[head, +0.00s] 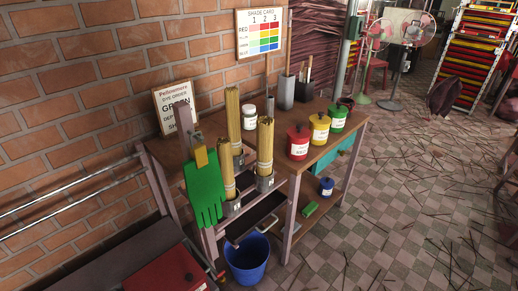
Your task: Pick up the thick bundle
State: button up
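Three upright tan bundles of sticks stand in grey cups at the near end of a wooden bench. The right bundle (265,145) looks the widest, slightly, so it seems to be the thick one. The back bundle (233,118) looks a little narrower, and the front-left bundle (227,165) looks narrowest. The right bundle's cup (265,184) and the front-left cup (231,208) carry small labels that I cannot read clearly. The lower ends of the bundles are hidden inside the cups. My gripper is not in view.
A green glove (204,188) hangs just left of the bundles. Red (298,143), yellow (319,129) and green (338,119) pots stand to the right on the bench (325,155). A blue bucket (247,262) sits on the floor. Loose sticks litter the tiled floor.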

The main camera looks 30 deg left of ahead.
aim_at(264, 125)
jog(key=u, duration=0.4)
jog(key=i, duration=0.65)
jog(key=u, duration=1.1)
jog(key=i, duration=0.4)
jog(key=u, duration=0.45)
